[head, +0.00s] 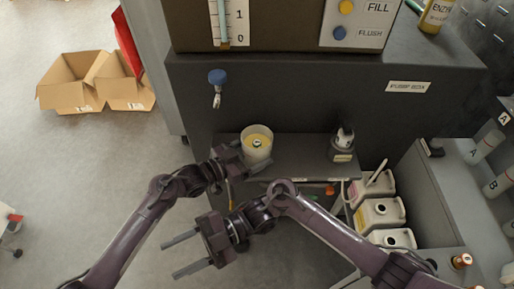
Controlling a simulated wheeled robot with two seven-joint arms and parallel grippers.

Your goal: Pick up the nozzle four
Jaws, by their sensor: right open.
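I cannot tell which part is nozzle four; no label with that number is readable. A small grey-and-white fitting (343,140) stands on a labelled base at the right of the dark shelf. A blue-topped metal spout (217,88) sticks out from the machine's front. A white cup with yellow contents (257,139) stands at the shelf's left part. My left gripper (250,164) is at the cup's near left side; its fingers are partly hidden. My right gripper (170,258) is open and empty, over the floor left of the shelf, its two fingers pointing left.
The dark shelf (300,150) juts from the machine. Several white jugs (379,212) stand below right. Bottles marked A (485,147) and B (498,186) are at the right edge. Cardboard boxes (85,83) lie on the floor at upper left. The left floor is mostly clear.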

